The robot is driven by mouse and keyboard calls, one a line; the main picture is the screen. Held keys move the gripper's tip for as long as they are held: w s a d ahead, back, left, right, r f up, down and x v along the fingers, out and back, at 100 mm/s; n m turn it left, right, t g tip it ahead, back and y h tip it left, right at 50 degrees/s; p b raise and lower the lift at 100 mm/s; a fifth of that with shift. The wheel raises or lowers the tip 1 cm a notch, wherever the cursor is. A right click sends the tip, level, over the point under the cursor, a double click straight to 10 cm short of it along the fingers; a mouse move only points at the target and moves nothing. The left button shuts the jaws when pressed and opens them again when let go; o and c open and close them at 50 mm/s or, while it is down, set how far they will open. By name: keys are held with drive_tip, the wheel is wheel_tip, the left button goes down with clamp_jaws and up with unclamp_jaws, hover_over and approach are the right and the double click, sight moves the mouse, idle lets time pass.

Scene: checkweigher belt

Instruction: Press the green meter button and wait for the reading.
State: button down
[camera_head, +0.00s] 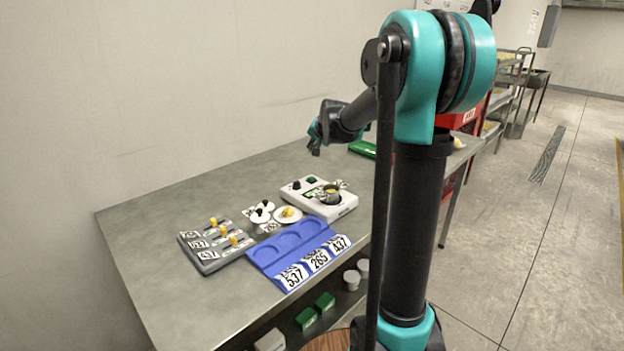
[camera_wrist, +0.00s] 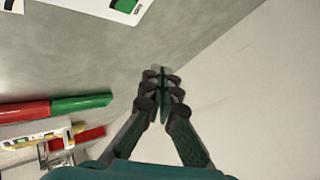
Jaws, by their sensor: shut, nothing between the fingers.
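The meter (camera_head: 338,212) is a pale box on the bench in the head view, with a dark cup-like part on top. A small green button (camera_head: 311,180) and a black knob (camera_head: 296,185) sit at its back left edge. My gripper (camera_head: 315,151) is in the air above and behind the meter, clear of the button. In the wrist view my gripper's fingertips (camera_wrist: 163,76) are together and empty, over bare grey bench. A pale panel with a green patch (camera_wrist: 127,4) is cut off at the top left there; I cannot tell if that patch is the button.
A blue tray (camera_head: 284,248) with number cards lies in front of the meter. A grey block with yellow-topped pieces (camera_head: 216,245) is at left, white discs (camera_head: 287,214) between. A red-and-green rod (camera_wrist: 60,107) lies left in the wrist view. A wall borders the bench.

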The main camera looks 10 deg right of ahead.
sight(313, 179)
drive_tip(key=shift+f, duration=0.1)
drive_tip(key=shift+f, duration=4.3)
drive_tip(key=shift+f, duration=0.15)
drive_tip(key=shift+f, duration=0.25)
drive_tip(key=shift+f, duration=0.45)
drive_tip(key=shift+r, duration=0.85)
